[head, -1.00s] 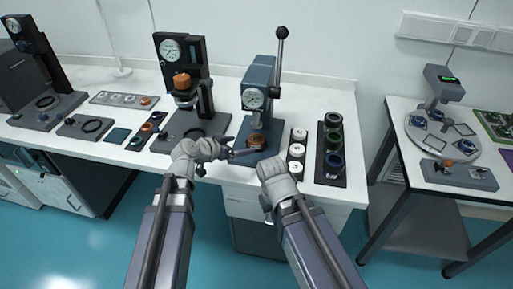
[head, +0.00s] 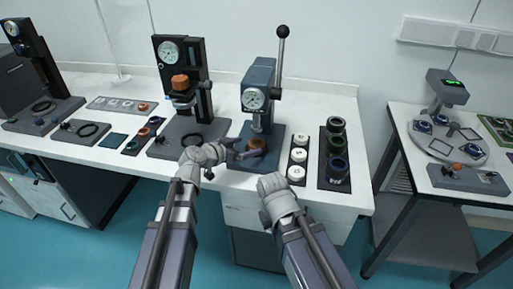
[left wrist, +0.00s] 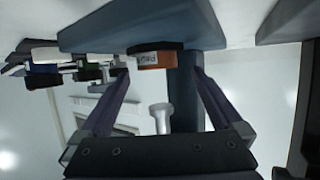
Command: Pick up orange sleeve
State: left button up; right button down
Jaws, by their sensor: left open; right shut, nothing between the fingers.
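The orange sleeve (head: 256,144) sits on the base of the blue-grey lever press (head: 263,85), under its ram. In the left wrist view it shows as an orange band with a pale label (left wrist: 155,60). My left gripper (head: 246,151) is open at the front left of the sleeve and partly covers it. In the left wrist view the sleeve lies between the two spread fingertips, at or just beyond their ends; contact cannot be told. My right gripper (head: 272,200) is shut and empty, low in front of the table edge; its fingertips are hard to make out.
A black press (head: 195,80) holding another orange piece (head: 181,82) stands to the left. A strip of white rings (head: 298,155) and a dark rack of coloured rings (head: 335,155) stand right of the lever press. The ram hangs close above the sleeve.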

aim_at(255, 144)
pick_arm(q)
jog(key=b+x, duration=0.1)
jog(key=x, duration=0.3)
jog(key=shift+d, duration=0.2)
pick_arm(e)
jog(key=shift+f, duration=0.75)
pick_arm(q)
jog(key=c, duration=1.5)
jog(key=shift+r, duration=0.1)
pick_arm(e)
jog(key=shift+r, duration=0.1)
